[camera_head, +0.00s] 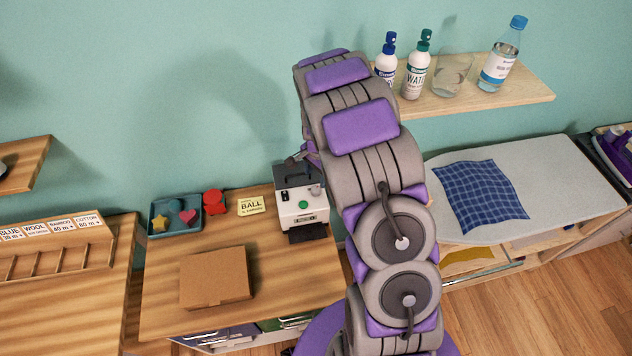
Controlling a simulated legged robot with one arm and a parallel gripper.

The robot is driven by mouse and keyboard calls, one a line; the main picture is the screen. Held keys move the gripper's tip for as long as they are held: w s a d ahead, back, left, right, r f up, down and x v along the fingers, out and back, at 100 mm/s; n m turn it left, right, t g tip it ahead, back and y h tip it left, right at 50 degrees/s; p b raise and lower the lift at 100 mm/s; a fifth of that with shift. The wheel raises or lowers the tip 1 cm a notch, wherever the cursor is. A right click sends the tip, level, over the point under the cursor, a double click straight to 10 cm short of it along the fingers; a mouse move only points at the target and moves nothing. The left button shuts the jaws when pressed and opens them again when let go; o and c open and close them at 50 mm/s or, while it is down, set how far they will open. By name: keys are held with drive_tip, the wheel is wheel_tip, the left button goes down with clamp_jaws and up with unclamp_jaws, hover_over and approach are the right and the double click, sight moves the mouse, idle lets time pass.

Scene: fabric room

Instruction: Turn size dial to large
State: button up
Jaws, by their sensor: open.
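A small white and dark machine (301,212) stands at the back right of the wooden table. Its front carries a green button (303,204) and a small round knob (315,190) that may be the size dial; its setting is too small to read. My arm rises in front and bends over to the machine's right side. Only a small part of my gripper (298,157) shows, just above the machine's top. It looks open and holds nothing that I can see. The fingertips are mostly hidden, and I cannot tell whether they touch the machine.
A cardboard box (216,277), a blue tray (175,218) with small shapes, a red object (214,202) and a yellow BALL card (250,205) share the table. An ironing board (560,170) with blue checked cloth stands right. A shelf (530,92) with bottles hangs above.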

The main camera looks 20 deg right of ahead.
wheel_tip(320, 180, up, 10)
drive_tip(key=shift+s, duration=0.25)
drive_tip(key=shift+d+r, duration=0.1)
idle(0.4)
drive_tip(key=s+a+r+n+g+b, duration=0.1)
drive_tip(key=s+a+r+n+b, duration=0.15)
drive_tip(key=s, duration=0.55)
drive_tip(key=s+a+r+n+b, duration=0.1)
drive_tip(key=s+a+r+n, duration=0.25)
drive_tip(key=s, duration=0.45)
drive_tip(key=s+a+n+b, duration=0.2)
drive_tip(key=s+n, duration=0.2)
drive_tip(key=s, duration=0.6)
drive_tip(key=s+a+n+g+b, duration=0.1)
drive_tip(key=s+a+n+b, duration=0.1)
drive_tip(key=s, duration=0.8)
drive_tip(key=shift+s+a+f+n, duration=0.3)
drive_tip(key=shift+a+n, duration=0.3)
drive_tip(key=shift+n, duration=0.3)
